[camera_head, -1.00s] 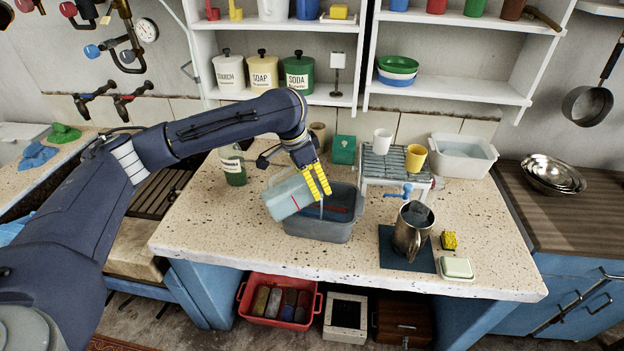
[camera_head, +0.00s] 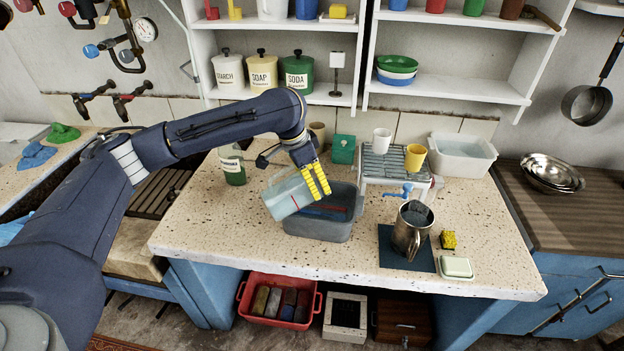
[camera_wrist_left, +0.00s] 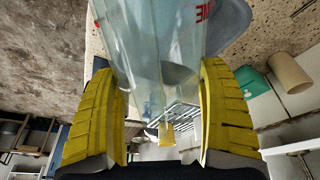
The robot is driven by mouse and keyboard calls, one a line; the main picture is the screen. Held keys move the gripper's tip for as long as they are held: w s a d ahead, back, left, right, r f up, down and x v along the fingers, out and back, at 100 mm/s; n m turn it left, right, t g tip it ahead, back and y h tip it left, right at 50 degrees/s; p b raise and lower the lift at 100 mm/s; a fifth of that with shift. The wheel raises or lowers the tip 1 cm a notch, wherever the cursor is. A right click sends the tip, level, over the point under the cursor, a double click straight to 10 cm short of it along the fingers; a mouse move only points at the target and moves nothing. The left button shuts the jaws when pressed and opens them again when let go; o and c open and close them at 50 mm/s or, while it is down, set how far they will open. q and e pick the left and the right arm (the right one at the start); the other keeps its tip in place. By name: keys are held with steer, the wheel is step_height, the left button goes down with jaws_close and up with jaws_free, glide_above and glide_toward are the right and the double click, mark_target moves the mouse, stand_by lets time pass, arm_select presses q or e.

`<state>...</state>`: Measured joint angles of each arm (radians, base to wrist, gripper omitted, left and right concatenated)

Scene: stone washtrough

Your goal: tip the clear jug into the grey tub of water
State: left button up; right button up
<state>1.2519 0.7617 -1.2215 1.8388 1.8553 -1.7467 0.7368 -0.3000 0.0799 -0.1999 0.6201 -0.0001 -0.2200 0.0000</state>
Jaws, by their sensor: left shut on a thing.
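The clear jug (camera_head: 287,196) is tilted over the left part of the grey tub (camera_head: 318,230), its body leaning down to the left. My left gripper (camera_head: 317,180) is shut on the jug above the tub. In the left wrist view the jug (camera_wrist_left: 165,45) fills the space between the yellow fingers of my left gripper (camera_wrist_left: 160,115), with a red mark on its wall. The grey tub stands on the speckled counter and shows water and a red line inside. The far side of the jug is partly hidden by the gripper. My right gripper is not in view.
A green-filled bottle (camera_head: 233,167) stands left of the tub. A wire rack (camera_head: 388,163) with a white and a yellow mug is close on the right. A metal pitcher (camera_head: 409,235) stands on a blue mat. The counter front is clear.

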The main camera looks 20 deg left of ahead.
arm_select(q)
steer(key=shift+w+d+f+g+y, duration=0.45)
steer(key=shift+f+g+y, duration=0.15)
steer(key=shift+g+y, duration=0.1)
